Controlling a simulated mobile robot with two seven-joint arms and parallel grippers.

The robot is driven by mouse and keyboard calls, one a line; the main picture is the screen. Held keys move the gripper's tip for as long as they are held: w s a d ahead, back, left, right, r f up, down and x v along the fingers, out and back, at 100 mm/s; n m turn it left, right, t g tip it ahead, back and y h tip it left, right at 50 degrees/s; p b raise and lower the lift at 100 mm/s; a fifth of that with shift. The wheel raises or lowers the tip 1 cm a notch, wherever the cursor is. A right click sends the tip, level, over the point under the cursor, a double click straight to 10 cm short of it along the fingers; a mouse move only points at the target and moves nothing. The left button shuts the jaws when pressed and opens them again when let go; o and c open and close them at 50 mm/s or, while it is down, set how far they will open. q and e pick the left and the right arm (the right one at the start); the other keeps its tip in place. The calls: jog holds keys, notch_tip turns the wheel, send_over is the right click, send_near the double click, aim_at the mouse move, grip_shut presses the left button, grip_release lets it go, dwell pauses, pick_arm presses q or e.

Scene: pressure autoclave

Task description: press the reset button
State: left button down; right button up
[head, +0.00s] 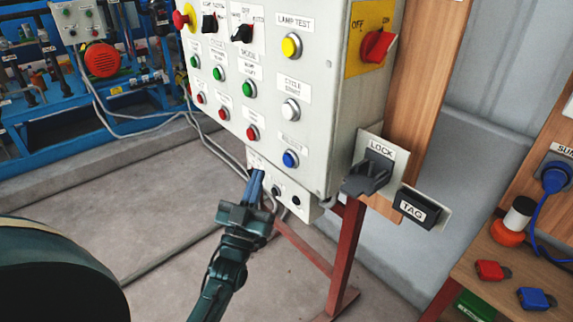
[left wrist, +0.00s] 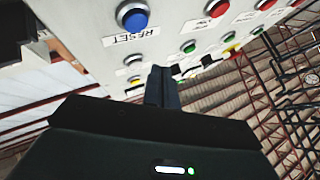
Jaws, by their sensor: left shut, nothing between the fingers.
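The blue reset button (head: 290,159) sits at the lower right of the grey control panel (head: 318,120), under a small label. It also shows in the left wrist view as a blue button (left wrist: 132,15) with a RESET label (left wrist: 131,37) beside it. My left gripper (head: 256,177) is shut and empty, in front of the panel's lower edge, left of and a little below the button in the head view. In the left wrist view its closed fingers (left wrist: 162,75) point at the panel, apart from the button. My right gripper is not in view.
Near the reset button are a white cycle start button (head: 290,110), a red button (head: 252,132) and a yellow lamp test button (head: 291,46). A red rotary switch (head: 377,46) is on the panel's side. A lock holder (head: 372,170) and tag holder (head: 415,209) stick out at right.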

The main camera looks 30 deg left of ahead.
aim_at(284, 156)
pick_arm(q)
jog(key=shift+w+d+b, duration=0.2)
jog(key=shift+w+d, duration=0.1)
jog(key=shift+w, duration=0.4)
jog(key=shift+w+d+b, duration=0.2)
jog(key=shift+w+d, duration=0.1)
jog(key=shift+w, duration=0.45)
jog(key=shift+w+d+b, duration=0.2)
jog(key=shift+w+d, duration=0.1)
jog(key=shift+w, duration=0.4)
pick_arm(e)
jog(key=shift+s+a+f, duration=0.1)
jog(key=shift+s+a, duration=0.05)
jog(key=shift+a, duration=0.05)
pick_arm(q)
jog(key=shift+w, duration=0.1)
jog(key=shift+w+d, duration=0.15)
jog(key=shift+w, duration=0.1)
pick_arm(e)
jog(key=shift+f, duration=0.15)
